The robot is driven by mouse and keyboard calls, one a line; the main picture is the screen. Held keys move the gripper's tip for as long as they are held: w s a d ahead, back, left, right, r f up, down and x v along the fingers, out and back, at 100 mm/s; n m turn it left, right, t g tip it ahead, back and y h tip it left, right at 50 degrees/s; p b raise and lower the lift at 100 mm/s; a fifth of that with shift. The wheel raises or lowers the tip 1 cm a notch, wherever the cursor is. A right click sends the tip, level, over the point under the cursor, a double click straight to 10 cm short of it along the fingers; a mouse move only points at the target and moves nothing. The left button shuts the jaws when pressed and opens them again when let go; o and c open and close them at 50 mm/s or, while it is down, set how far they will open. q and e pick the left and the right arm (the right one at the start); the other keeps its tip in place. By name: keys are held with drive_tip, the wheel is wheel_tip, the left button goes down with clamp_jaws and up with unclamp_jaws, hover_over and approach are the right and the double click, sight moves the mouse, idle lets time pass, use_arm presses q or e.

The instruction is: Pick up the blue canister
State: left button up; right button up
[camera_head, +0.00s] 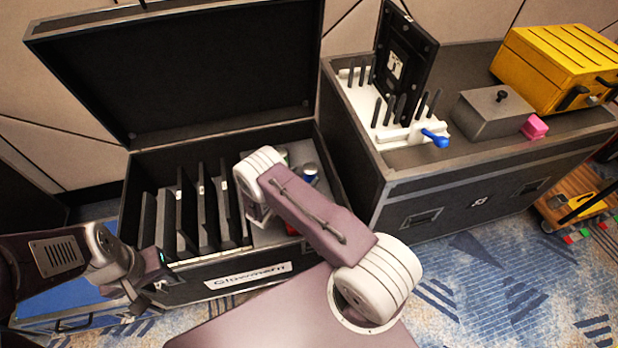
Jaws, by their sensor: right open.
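The blue canister (310,174), with a pale silvery top, stands in the right compartment of the open black case (190,292). Only its upper part shows; my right arm hides the rest. My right arm reaches over the case's front edge, left of the canister. My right gripper (262,220) is open, mostly hidden below the arm, and I cannot see the canister between its fingers. My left gripper (142,284) is at the case's front left corner, away from the canister, and its fingers are too unclear to read.
Several dark upright panels (207,207) fill the case's left part; its lid (185,75) stands open behind. On the right, a second case (470,195) carries a white rack, a blue-handled tool (435,138), a grey box (493,115), a pink block (535,127) and a yellow box (562,65).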

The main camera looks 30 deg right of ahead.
sight(306, 174)
drive_tip(key=shift+w+d+f, duration=0.15)
drive_tip(key=shift+d+f, duration=0.05)
drive_tip(key=shift+d, duration=0.1)
drive_tip(key=b+x, duration=0.2)
drive_tip(key=x, duration=0.3)
drive_tip(key=c, duration=1.6)
drive_tip(key=shift+o, duration=0.2)
wheel_tip(306, 174, up, 10)
drive_tip(key=p, duration=0.4)
